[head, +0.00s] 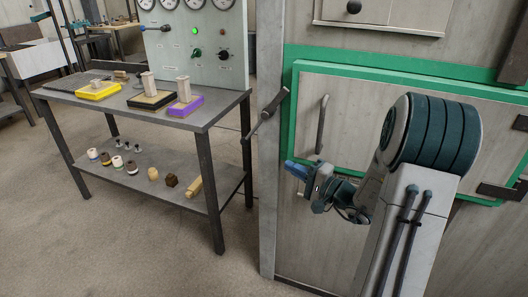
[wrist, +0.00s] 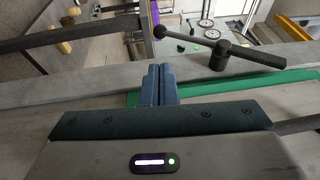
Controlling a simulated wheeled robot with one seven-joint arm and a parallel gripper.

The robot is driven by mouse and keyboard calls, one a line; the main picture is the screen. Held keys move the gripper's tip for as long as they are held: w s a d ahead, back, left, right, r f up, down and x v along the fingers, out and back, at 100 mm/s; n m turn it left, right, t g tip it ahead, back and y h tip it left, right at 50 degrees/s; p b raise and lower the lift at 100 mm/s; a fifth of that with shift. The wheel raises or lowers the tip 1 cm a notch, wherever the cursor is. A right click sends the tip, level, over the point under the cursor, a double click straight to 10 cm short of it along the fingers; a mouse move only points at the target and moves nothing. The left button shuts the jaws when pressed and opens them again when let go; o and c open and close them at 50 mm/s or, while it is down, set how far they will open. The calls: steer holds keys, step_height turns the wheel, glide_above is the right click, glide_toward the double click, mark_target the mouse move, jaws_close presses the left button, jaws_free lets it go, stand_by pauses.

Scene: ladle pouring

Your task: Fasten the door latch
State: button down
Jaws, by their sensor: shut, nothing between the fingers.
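The door (head: 350,95) is a grey panel with a green border and an upright bar handle (head: 322,124). I cannot tell whether it sits fully closed. The latch (head: 268,110) is a dark lever on the grey post left of the door, tilted up to the right. In the wrist view the latch (wrist: 218,54) shows its round pivot and an arm with a ball end, beyond and right of the fingertips. My gripper (head: 290,167) is in front of the door's lower left, below and right of the latch. Its blue fingers (wrist: 159,72) are shut, empty, and apart from the latch.
A metal table (head: 215,112) stands left of the post, with coloured blocks on top and small parts on its lower shelf. A gauge panel (head: 200,45) rises behind it. Dark hinges (head: 503,190) are at the door's right. Floor in front of the table is clear.

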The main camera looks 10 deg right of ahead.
steer(key=x, duration=1.4)
steer(key=shift+b, duration=0.4)
steer(key=shift+f+t+b, duration=0.1)
steer(key=shift+t+b, duration=0.2)
steer(key=shift+b, duration=0.3)
